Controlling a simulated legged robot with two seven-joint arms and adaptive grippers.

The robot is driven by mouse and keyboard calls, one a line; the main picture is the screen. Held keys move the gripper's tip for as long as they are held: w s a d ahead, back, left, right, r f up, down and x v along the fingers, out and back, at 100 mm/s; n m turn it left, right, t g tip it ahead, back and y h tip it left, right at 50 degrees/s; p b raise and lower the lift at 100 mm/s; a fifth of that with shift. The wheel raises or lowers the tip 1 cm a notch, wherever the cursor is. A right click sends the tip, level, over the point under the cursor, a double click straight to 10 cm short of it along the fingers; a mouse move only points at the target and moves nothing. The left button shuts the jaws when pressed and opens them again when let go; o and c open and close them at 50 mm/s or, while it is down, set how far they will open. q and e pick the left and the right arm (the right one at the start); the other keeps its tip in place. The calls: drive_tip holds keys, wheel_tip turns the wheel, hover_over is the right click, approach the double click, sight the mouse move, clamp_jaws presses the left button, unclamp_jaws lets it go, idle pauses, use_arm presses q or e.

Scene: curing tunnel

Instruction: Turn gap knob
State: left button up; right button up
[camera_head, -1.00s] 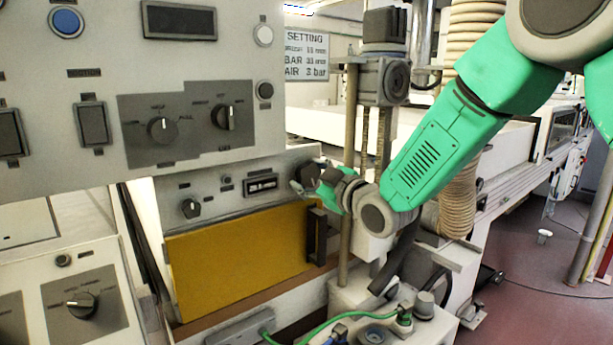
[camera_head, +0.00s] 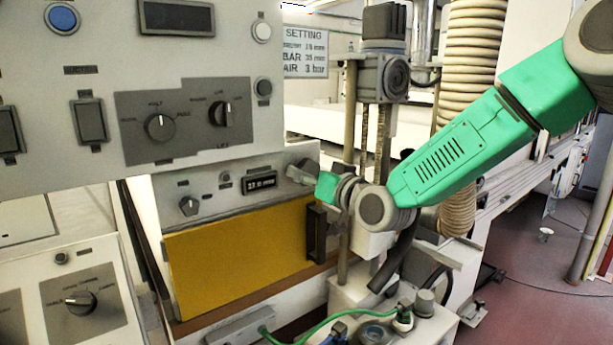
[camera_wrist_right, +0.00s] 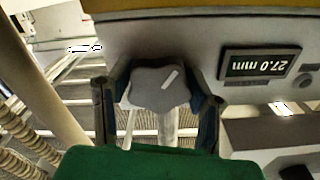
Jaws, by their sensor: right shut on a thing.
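The gap knob (camera_wrist_right: 156,90) is a grey lobed knob with a white pointer line. It sits on the light panel beside a small display (camera_wrist_right: 259,65) that appears upside down in the right wrist view and reads 27.0 mm. My right gripper (camera_wrist_right: 163,97) has one finger on each side of the knob and is shut on it. In the head view my right gripper (camera_head: 307,176) is at the right end of the panel above the yellow cover, largely hiding the knob. The display (camera_head: 260,183) is just left of it. My left gripper is not in view.
A yellow cover (camera_head: 235,255) with a dark handle (camera_head: 316,233) lies below the panel. Vertical posts and a motor unit (camera_head: 383,77) stand right behind my wrist. A setting sign (camera_head: 305,52) hangs behind. A ribbed hose (camera_head: 468,65) rises to the right.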

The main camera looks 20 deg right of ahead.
drive_tip(key=shift+s+f+m, duration=0.1)
drive_tip(key=shift+f+m, duration=0.2)
drive_tip(key=shift+m, duration=0.45)
drive_tip(key=shift+s+f+m, duration=0.1)
drive_tip(key=shift+f+m, duration=0.15)
drive_tip(key=shift+m, duration=0.5)
drive_tip(key=shift+a, duration=0.1)
drive_tip(key=o, duration=1.2)
drive_tip(key=shift+w, duration=0.1)
drive_tip(key=shift+w+r, duration=0.1)
drive_tip(key=shift+r, duration=0.1)
drive_tip(key=shift+s+r, duration=0.1)
drive_tip(key=shift+s, duration=0.1)
drive_tip(key=v, duration=1.1)
drive_tip(key=shift+s+d, duration=0.25)
drive_tip(key=shift+d, duration=0.05)
